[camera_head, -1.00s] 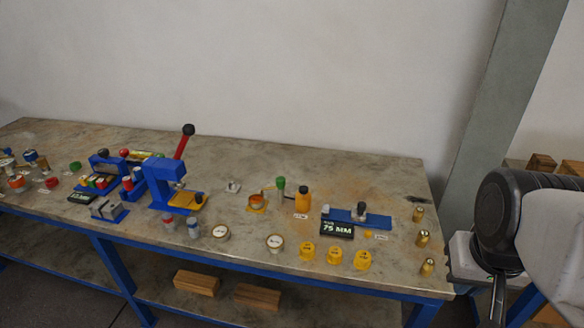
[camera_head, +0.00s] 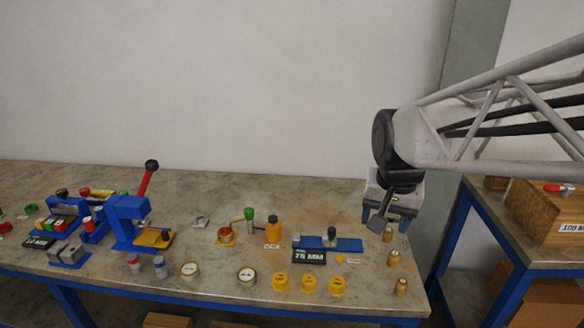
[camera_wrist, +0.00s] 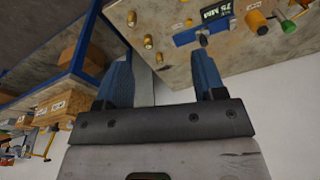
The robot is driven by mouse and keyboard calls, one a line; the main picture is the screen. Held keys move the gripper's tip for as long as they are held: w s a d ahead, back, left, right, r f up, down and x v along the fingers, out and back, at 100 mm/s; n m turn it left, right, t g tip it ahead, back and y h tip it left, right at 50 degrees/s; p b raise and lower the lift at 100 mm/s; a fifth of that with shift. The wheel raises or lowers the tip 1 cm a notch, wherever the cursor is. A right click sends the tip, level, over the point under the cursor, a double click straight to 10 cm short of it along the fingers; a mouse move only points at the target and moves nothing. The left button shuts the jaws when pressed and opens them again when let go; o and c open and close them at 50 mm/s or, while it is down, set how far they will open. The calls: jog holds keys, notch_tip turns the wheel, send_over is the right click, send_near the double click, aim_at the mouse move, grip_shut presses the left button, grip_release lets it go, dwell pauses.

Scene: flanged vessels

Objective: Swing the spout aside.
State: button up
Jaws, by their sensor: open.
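A blue fixture (camera_head: 346,244) with a dark knob and a 75 MM display (camera_head: 309,257) lies between gripper and spout. Brass pieces (camera_head: 394,258) line the right edge; yellow caps (camera_head: 308,285) sit in front. A blue press (camera_head: 128,222) stands left.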

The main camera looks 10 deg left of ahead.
jog(key=w+a+f+m, duration=0.1)
jog(key=w+a+m, duration=0.1)
jog(key=w+a, duration=0.7)
jog(key=m+g, duration=0.2)
jog(key=m, duration=0.3)
send_over(249, 210)
jog(key=f, duration=1.7)
jog(key=shift+d+f, duration=0.2)
jog(key=shift+d, duration=0.05)
jog(key=shift+w+a+f, duration=0.1)
jog(key=shift+a+f, duration=0.15)
jog(key=shift+a, duration=0.1)
jog(key=shift+f, duration=0.1)
jog(key=shift+f, duration=3.8)
